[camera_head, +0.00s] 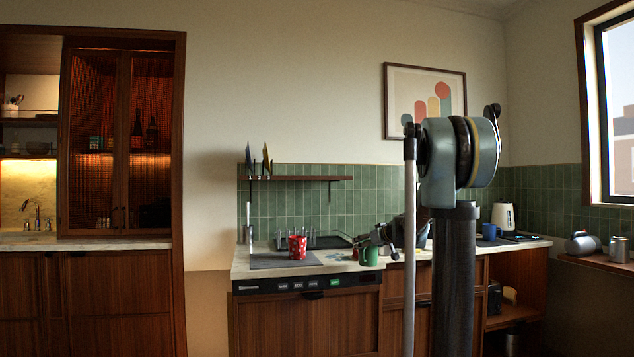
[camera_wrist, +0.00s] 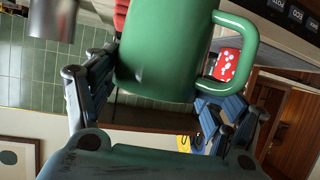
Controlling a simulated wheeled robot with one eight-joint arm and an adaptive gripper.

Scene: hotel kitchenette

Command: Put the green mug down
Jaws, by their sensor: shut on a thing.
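A green mug (camera_head: 369,256) is in my gripper (camera_head: 370,239), at the front part of the counter (camera_head: 335,266) in the head view. In the wrist view the green mug (camera_wrist: 160,48) fills the top middle, between the two fingers of my gripper (camera_wrist: 150,100), with its handle toward the right. The fingers are shut on the mug. I cannot tell whether the mug's base touches the counter. My arm hides part of the counter to the right.
A dish rack (camera_head: 325,240) is behind. A blue mug (camera_head: 489,232) and a white kettle (camera_head: 503,216) stand at the right.

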